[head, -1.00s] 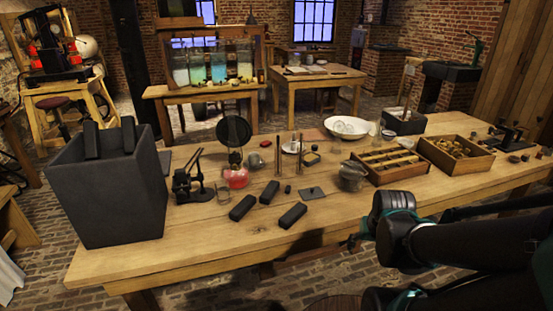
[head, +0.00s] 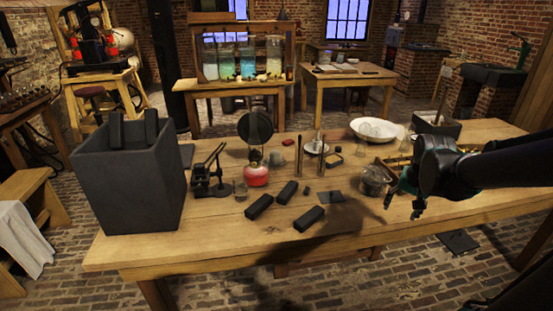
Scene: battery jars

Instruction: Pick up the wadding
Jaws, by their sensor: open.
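I cannot pick out the wadding for certain. A grey rounded lump or jar (head: 373,181) stands on the right half of the workbench (head: 230,246), and its material is too small to tell. My gripper (head: 404,203) hangs just to its right, above the front part of the bench, with its fingers pointing down. It is open, and I see nothing between its fingers. My arm hides much of the wooden trays behind it.
A large dark box (head: 128,180) fills the bench's left end. Several black blocks (head: 260,206) lie at the front middle. A red-based lamp (head: 256,172), a black press (head: 207,178) and a white bowl (head: 377,129) stand behind. The front edge is mostly clear.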

